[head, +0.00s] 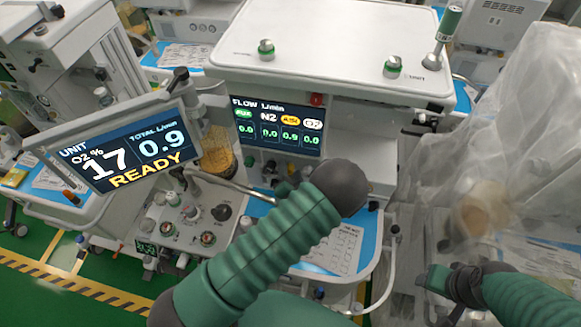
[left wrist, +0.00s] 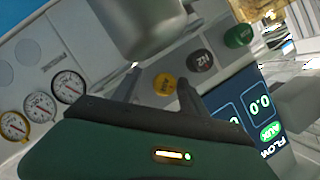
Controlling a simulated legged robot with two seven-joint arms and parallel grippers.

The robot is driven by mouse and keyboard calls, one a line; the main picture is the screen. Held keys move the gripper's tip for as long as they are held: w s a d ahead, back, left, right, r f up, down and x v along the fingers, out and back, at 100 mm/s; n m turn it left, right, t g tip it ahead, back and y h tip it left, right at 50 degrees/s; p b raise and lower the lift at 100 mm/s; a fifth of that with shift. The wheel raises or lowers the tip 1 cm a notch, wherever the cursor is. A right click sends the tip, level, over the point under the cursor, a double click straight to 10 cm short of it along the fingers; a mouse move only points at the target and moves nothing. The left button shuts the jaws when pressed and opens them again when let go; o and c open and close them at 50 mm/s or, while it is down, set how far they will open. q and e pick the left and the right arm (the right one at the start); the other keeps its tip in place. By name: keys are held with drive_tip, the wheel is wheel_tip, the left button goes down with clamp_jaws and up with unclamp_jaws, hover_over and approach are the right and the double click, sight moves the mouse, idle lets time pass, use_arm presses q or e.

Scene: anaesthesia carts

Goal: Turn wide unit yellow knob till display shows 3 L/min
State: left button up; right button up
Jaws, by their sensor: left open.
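The yellow knob (left wrist: 163,85), its lettering small and tilted, shows in the left wrist view beside a black N2 knob (left wrist: 202,62) and a green knob (left wrist: 238,36). My left gripper (left wrist: 160,76) is open, its two dark fingertips on either side of the yellow knob; I cannot tell whether they touch it. In the head view my left forearm partly hides the knob area. The flow display (head: 277,125) reads 0.9 in the yellow AIR column and 0.0 in the others. My right gripper (head: 438,279) is at lower right, its jaws unclear.
A tilted screen (head: 125,145) at left reads O2 17%, total 0.9 L/min, READY. The wide white unit (head: 330,40) carries the flow display. Pressure gauges (left wrist: 40,107) sit left of the knobs. Clear plastic sheeting (head: 510,130) hangs over equipment at right.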

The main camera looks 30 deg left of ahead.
use_arm(q)
drive_tip(key=shift+s+a+r, duration=0.1)
drive_tip(key=shift+s+r, duration=0.05)
drive_tip(key=shift+s, duration=0.15)
drive_tip(key=c, duration=0.4)
drive_tip(key=shift+w+a, duration=0.1)
drive_tip(key=shift+a, duration=0.1)
drive_tip(key=c, duration=0.5)
clamp_jaws()
use_arm(e)
drive_tip(key=shift+s+a+r, duration=0.15)
drive_tip(key=shift+s+a, duration=0.05)
drive_tip(key=shift+s, duration=0.15)
